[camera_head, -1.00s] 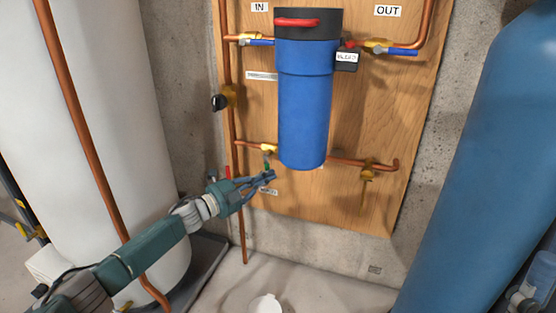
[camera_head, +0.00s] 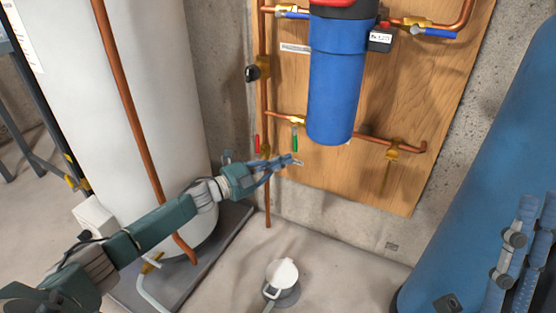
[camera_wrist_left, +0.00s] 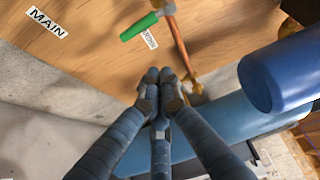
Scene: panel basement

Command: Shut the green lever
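The green lever (camera_head: 294,138) hangs down from a brass valve (camera_head: 296,119) on the lower copper pipe, left of the blue filter housing (camera_head: 335,85). In the left wrist view the green lever (camera_wrist_left: 138,27) lies at the top, beyond my fingertips and slightly left. My left gripper (camera_head: 296,161) is just below the lever in the head view, apart from it. Its fingertips (camera_wrist_left: 160,77) are drawn together with nothing between them. Parts of my right gripper (camera_head: 517,250) seem to show at the right edge, cut off by the frame; its opening is unclear.
A red lever (camera_head: 257,143) hangs just left of the green one. The wooden panel (camera_head: 435,100) also carries blue-handled valves above and a brass valve (camera_head: 396,150) at right. A white tank (camera_head: 160,80) stands left, a blue tank (camera_head: 470,170) right.

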